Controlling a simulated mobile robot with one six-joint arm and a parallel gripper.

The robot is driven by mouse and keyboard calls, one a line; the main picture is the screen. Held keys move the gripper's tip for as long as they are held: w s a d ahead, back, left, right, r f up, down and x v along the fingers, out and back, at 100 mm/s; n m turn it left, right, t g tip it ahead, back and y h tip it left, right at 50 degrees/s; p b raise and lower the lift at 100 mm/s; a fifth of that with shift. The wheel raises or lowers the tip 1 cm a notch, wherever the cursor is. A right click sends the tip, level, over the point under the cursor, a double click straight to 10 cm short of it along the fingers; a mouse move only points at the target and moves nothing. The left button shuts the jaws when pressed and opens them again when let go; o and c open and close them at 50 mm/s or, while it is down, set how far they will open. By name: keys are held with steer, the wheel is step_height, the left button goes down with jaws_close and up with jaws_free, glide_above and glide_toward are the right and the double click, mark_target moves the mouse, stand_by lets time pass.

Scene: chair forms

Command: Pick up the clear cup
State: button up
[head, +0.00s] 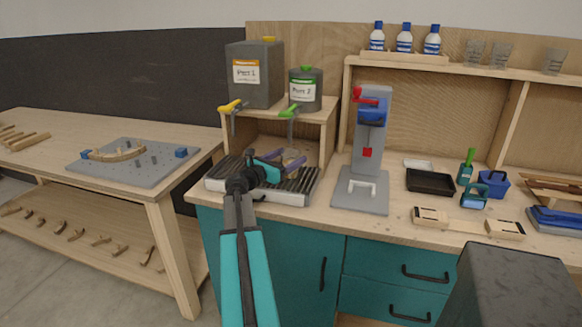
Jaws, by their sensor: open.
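Three clear cups stand on the top shelf at the right of the head view: one (475,52), a second (501,54) close beside it, and a third (554,61) farther right. I cannot tell which of them is the one meant. My gripper (293,161) is open and appears empty, over the slatted grey tray (222,184) on the bench. It is far to the left of the cups and lower than them.
White bottles with blue caps (404,39) stand left of the cups. Containers marked Part 1 (254,88) and Part 2 (304,92) sit on a wooden stand. A grey press (368,120) stands between my gripper and the shelf's right side. A black tray (430,181) lies beyond it.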

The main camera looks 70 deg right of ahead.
mark_target(296, 152)
steer(key=shift+p+x, duration=0.6)
steer(key=shift+x, duration=1.85)
steer(key=shift+r, duration=0.15)
steer(key=shift+s, duration=0.1)
steer(key=c, duration=0.8)
